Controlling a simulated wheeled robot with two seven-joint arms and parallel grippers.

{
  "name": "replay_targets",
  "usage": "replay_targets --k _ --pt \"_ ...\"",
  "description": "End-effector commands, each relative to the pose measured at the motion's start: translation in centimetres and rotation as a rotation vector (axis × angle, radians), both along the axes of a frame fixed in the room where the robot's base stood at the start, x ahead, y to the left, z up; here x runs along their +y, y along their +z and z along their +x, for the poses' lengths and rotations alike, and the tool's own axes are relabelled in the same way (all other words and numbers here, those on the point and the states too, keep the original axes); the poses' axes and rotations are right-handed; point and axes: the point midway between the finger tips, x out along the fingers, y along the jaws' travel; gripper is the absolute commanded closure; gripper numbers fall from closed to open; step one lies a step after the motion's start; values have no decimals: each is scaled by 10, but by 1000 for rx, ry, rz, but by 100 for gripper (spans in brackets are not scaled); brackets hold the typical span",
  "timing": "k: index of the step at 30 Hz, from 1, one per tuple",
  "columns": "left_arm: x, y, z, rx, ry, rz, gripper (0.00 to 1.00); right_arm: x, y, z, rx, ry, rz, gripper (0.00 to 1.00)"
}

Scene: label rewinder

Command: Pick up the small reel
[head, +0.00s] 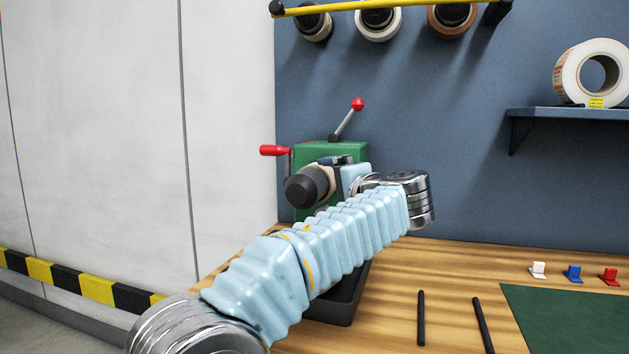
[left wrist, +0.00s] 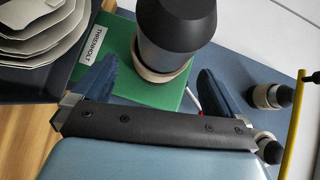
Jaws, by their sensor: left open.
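A small cream reel (head: 328,173) sits around the black spindle hub (head: 303,188) on the front of the green rewinder (head: 341,150). The reel also shows in the left wrist view (left wrist: 158,75) as a narrow cream ring at the base of the hub (left wrist: 178,28). My left gripper (head: 338,161) is at the machine, close to the reel. In the left wrist view my left gripper (left wrist: 158,67) is open, with its dark blue fingers on either side of the reel and a gap showing at each side. My arm hides the lower right of the machine. My right gripper is out of view.
A red-knobbed lever (head: 357,105) and a red crank handle (head: 274,151) stick out from the machine. A yellow rail (head: 345,7) carries several reels above. A large label roll (head: 592,73) stands on the right shelf. A black tray (head: 335,308) lies under my arm.

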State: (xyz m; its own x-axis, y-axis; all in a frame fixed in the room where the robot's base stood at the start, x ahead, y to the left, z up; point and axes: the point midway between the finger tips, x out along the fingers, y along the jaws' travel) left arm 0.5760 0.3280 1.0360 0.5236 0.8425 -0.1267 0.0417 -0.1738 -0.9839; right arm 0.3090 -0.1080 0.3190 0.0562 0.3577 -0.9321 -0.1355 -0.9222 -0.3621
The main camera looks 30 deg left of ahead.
Motion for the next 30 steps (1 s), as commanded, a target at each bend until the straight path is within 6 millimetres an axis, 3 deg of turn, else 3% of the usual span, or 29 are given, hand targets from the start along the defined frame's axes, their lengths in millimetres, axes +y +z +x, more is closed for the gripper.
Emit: replay_targets --k 12,21,29,30 --pt "42 -3 31 1 1 0 0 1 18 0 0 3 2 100" --pt "48 -6 35 0 -2 0 0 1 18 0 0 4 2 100" --pt "48 -6 35 0 -1 -1 38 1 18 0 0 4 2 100" --pt "48 -5 35 0 -1 0 39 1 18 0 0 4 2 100"
